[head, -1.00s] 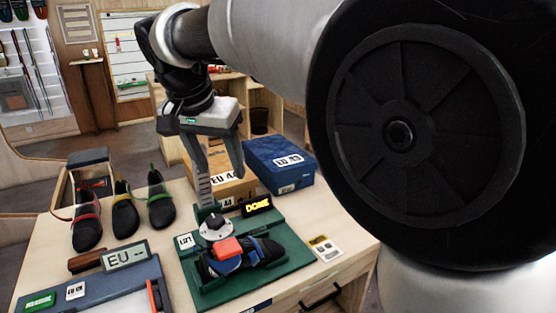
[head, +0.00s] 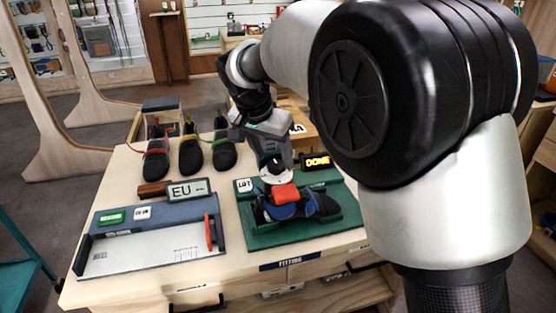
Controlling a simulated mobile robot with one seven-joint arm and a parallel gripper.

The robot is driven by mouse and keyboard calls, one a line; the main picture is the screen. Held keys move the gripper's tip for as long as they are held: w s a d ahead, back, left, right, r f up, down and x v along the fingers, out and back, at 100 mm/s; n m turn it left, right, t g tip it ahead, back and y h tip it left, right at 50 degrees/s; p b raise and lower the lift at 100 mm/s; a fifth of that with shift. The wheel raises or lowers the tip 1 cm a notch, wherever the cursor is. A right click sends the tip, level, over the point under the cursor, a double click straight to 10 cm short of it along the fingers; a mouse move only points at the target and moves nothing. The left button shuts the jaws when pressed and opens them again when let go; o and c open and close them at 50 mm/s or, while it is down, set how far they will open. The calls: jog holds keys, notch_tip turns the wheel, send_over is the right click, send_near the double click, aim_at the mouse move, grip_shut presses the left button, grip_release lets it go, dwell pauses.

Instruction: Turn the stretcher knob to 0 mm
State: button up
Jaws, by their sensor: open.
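The stretcher stands on a green base (head: 285,240) on the bench. Its white dial disc (head: 268,178) shows just under my gripper, but the dark knob on it is hidden behind the fingers. A blue and black shoe (head: 318,205) with a red block (head: 285,193) on top lies in front of the dial. My gripper (head: 276,168) is open and points down, its fingertips at the dial. I cannot tell whether they straddle or touch the knob. The pointer and scale marks are too small to read.
A black display (head: 317,161) with yellow letters, seemingly "DONE", stands right of the dial. A "LIFT" label (head: 245,185) is at left. Several shoes, an EU sign (head: 189,190) and a blue-grey measuring board (head: 150,240) fill the bench's left. A cardboard box (head: 297,122) stands behind.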

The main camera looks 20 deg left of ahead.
jog(key=shift+x, duration=1.15)
jog(key=c, duration=1.1)
jog(key=shift+o, duration=0.2)
